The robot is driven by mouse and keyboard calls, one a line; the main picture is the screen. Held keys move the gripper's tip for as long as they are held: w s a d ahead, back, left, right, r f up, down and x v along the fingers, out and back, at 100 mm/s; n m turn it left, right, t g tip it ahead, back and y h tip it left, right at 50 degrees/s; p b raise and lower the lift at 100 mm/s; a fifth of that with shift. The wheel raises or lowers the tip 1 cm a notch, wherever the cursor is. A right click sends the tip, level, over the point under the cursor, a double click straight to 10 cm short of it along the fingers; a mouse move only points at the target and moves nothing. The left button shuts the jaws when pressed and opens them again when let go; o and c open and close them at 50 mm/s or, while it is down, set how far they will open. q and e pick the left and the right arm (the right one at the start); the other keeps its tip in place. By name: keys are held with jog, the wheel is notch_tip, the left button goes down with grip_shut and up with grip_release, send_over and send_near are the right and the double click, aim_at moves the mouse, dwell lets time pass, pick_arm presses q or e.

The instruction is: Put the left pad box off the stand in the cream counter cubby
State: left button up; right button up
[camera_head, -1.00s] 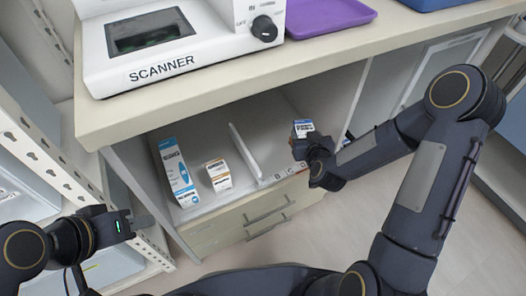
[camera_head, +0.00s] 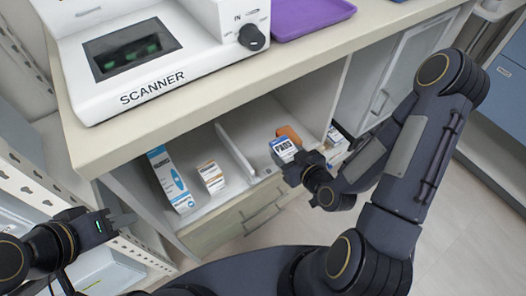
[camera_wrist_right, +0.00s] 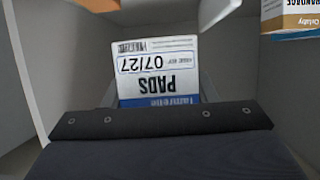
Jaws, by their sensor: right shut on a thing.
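The pad box (camera_head: 285,149) is white and blue with "PADS" on its face. In the right wrist view the box (camera_wrist_right: 158,75) sits between the fingers of my right gripper (camera_wrist_right: 160,98), its lettering upside down. In the head view my right gripper (camera_head: 295,160) is shut on it, at the front of the right compartment of the cream counter cubby (camera_head: 262,121). I cannot tell whether the box touches the shelf. My left gripper (camera_head: 124,220) is empty, away at the left; its jaw opening is unclear. The stand is not clearly identifiable.
A white divider (camera_head: 235,150) splits the cubby. Left of it stand a tall blue-white box (camera_head: 168,180) and a small white-orange box (camera_head: 211,177). An orange-brown thing (camera_head: 289,133) lies behind the pad box. A scanner (camera_head: 150,55) and purple tray (camera_head: 310,14) are on the counter above.

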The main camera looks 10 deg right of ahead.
aim_at(287, 160)
jog(key=s, duration=0.1)
jog(key=s+a+r, duration=0.1)
jog(key=shift+s+r+n+y, duration=0.15)
jog(key=shift+s+n+y, duration=0.15)
jog(key=shift+s+y, duration=0.1)
jog(key=b+x, duration=0.1)
jog(key=b, duration=0.1)
jog(key=b+x, duration=0.1)
jog(key=b, duration=0.1)
jog(key=shift+w+f, duration=0.1)
jog(key=shift+f, duration=0.25)
jog(key=x, duration=0.6)
jog(key=shift+w+d, duration=0.2)
jog(key=shift+d, duration=0.2)
jog(key=w+f+b, duration=0.1)
jog(key=f, duration=0.1)
jog(key=w+f+b, duration=0.1)
jog(key=w, duration=0.1)
jog(key=w+a+f, duration=0.1)
jog(key=w+f, duration=0.1)
jog(key=shift+w+f+b, duration=0.1)
jog(key=shift+f+b, duration=0.2)
jog(key=shift+b, duration=0.1)
jog(key=f, duration=0.1)
jog(key=f+b, duration=0.2)
jog(key=shift+w+f, duration=0.3)
jog(key=shift+f, duration=0.1)
jog(key=shift+r, duration=0.1)
